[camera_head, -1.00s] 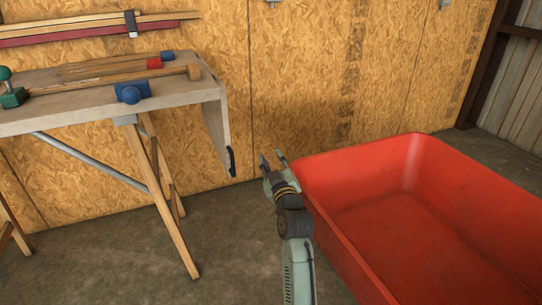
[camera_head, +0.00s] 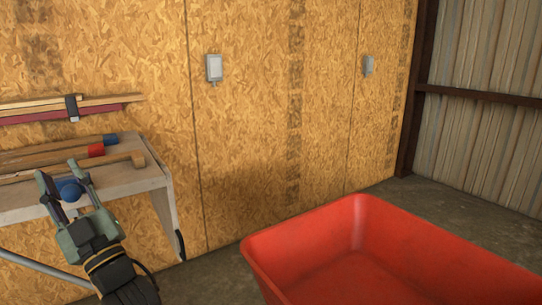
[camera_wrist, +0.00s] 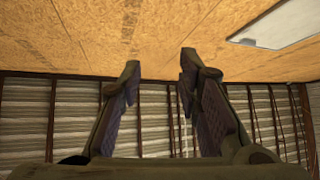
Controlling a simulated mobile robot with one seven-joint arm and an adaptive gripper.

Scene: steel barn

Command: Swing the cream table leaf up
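The cream table leaf (camera_head: 166,208) hangs down from the right end of the workbench (camera_head: 128,179) in the head view. A dark handle (camera_head: 180,245) sits at its lower edge. My gripper (camera_head: 62,176) is in front of the bench, to the left of the leaf and higher than its handle in the picture. It is open and empty. In the wrist view its two fingers (camera_wrist: 160,68) are apart with nothing between them. The leaf does not show in the wrist view.
Wooden-handled tools (camera_head: 70,164) lie on the bench. A large red tub (camera_head: 310,240) stands right of the leaf. A board wall (camera_head: 240,150) runs behind, with some floor between.

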